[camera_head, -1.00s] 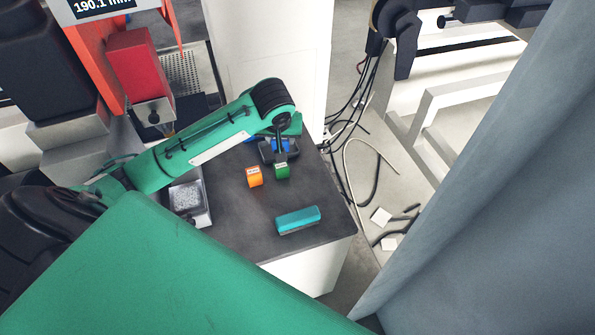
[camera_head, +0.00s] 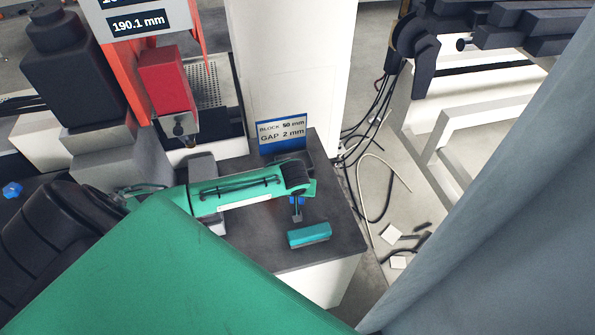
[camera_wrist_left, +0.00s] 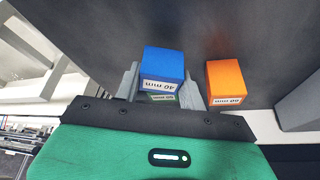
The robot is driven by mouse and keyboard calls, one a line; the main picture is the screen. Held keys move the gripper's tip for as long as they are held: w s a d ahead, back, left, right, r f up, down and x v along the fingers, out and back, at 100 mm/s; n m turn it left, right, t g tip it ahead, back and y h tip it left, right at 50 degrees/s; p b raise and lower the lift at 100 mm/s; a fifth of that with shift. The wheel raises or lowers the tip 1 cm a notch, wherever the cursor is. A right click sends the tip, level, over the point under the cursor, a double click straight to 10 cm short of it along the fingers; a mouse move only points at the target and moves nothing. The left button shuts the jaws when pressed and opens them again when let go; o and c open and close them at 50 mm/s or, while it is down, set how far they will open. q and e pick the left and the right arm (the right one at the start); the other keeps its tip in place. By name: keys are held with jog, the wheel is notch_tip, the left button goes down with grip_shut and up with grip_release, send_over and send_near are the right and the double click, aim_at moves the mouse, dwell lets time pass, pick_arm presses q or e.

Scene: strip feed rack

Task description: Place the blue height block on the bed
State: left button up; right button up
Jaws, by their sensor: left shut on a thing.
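The blue height block (camera_wrist_left: 162,68) is between the two fingers of my left gripper (camera_wrist_left: 160,88) in the left wrist view, with a label that appears to read 40 mm. The fingers are shut on its sides. In the head view my left gripper (camera_head: 297,214) is over the dark table, and a small blue part of the block (camera_head: 298,201) shows. I cannot tell its height above the table. A perforated metal plate (camera_head: 208,82) behind the red machine head may be the bed; I cannot be sure. My right gripper is not in view.
A teal block (camera_head: 309,235) lies near the table's front edge. A sign (camera_head: 282,133) reads BLOCK 50 mm, GAP 2 mm. A red head (camera_head: 166,82) stands left.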

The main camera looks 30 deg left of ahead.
pick_arm(q)
jog(key=shift+f, duration=1.15)
jog(key=o, duration=1.3)
jog(key=shift+f, duration=0.15)
jog(key=shift+o, duration=0.2)
jog(key=b+v, duration=0.1)
jog(key=v, duration=1.1)
